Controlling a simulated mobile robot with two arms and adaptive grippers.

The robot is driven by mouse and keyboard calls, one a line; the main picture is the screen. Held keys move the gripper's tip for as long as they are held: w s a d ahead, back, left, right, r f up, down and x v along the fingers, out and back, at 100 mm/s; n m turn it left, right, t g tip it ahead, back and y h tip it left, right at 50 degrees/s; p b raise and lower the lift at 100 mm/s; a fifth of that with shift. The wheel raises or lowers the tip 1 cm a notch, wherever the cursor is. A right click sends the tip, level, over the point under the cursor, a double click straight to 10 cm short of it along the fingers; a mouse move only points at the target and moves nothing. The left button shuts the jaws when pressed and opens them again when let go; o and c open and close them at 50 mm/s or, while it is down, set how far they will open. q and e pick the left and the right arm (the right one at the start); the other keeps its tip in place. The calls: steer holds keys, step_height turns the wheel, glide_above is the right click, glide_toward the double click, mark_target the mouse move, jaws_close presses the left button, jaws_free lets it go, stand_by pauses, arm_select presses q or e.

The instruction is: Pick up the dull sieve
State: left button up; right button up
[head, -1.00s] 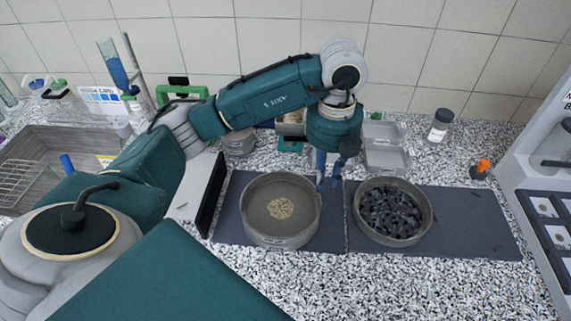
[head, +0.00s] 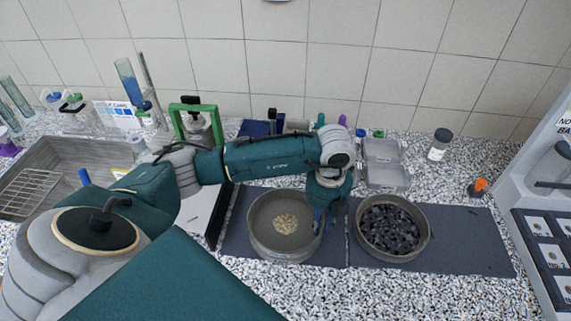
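Two round grey metal sieves stand on dark mats. The left sieve (head: 268,243) holds a small heap of pale beige grains. The right sieve (head: 392,256) holds many dark chunks. Both walls look greyish, and I cannot tell for certain which is the dull one. My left gripper (head: 324,222) points down at the right rim of the left sieve, on the side facing the right sieve. Its blue fingers look apart, one over the rim's inner side and one outside. Contact with the wall cannot be made out. My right gripper is out of view.
The dark mat (head: 470,240) is bare right of the right sieve. Clear trays (head: 386,165), a dark-lidded jar (head: 439,146) and an orange-topped item (head: 478,187) stand behind. A grey rack (head: 535,215) bounds the right, a sink (head: 60,160) the left. Speckled counter is free in front.

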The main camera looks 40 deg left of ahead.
arm_select(q)
steer(key=shift+w, duration=0.1)
jaws_close()
steer(key=shift+r, duration=0.15)
